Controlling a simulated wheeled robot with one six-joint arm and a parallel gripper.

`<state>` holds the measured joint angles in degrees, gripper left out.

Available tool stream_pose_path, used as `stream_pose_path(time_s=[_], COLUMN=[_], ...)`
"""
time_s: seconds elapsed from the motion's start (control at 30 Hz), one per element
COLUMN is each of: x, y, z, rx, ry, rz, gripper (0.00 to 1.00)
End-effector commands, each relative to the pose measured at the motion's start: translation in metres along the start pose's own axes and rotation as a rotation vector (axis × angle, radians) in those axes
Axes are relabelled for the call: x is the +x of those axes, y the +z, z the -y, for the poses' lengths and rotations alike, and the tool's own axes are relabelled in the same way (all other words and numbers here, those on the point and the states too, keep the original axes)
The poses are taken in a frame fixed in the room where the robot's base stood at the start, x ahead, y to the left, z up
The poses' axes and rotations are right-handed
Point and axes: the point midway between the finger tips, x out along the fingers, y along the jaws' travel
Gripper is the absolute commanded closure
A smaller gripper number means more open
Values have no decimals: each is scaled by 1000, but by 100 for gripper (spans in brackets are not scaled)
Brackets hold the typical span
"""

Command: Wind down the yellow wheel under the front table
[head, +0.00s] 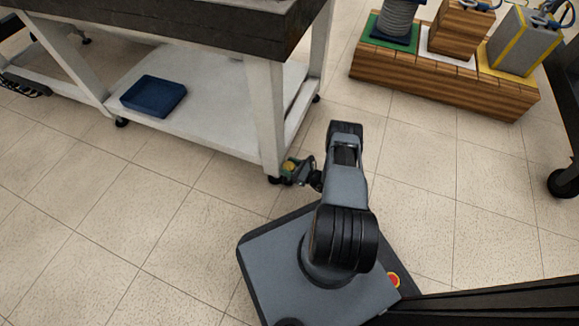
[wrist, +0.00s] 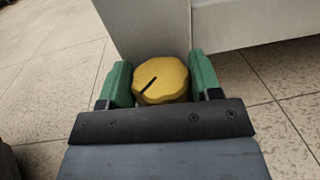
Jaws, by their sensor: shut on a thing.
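The yellow wheel (wrist: 162,80) is a round, lobed knob with a dark line across part of its face. It sits at the foot of a white table leg (wrist: 150,25). My gripper (wrist: 161,84) has its green fingers on the left and right sides of the wheel and is shut on it. In the head view my gripper (head: 298,170) is low by the near corner leg of the front table (head: 270,120). The wheel (head: 289,166) shows there only as a small yellow patch, partly covered by the gripper.
A dark blue tray (head: 154,95) lies on the table's white lower shelf (head: 215,110). A wooden block bench (head: 440,78) with coils and blocks stands at the back right. A dark caster (head: 562,183) stands at the right edge. The tiled floor (head: 110,240) on the left is clear.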

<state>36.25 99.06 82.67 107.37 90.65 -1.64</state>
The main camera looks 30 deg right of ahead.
Motion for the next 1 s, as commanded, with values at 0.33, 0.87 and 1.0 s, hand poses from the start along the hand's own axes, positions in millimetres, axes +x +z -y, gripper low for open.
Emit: stream_pose_path(time_s=[0.33,0.87,1.0], x=[0,0,-3], y=[0,0,0], z=[0,0,1], rx=[0,0,0], ry=[-56,-55,-54], rz=[-2,-2,-2], gripper=[66,16,16])
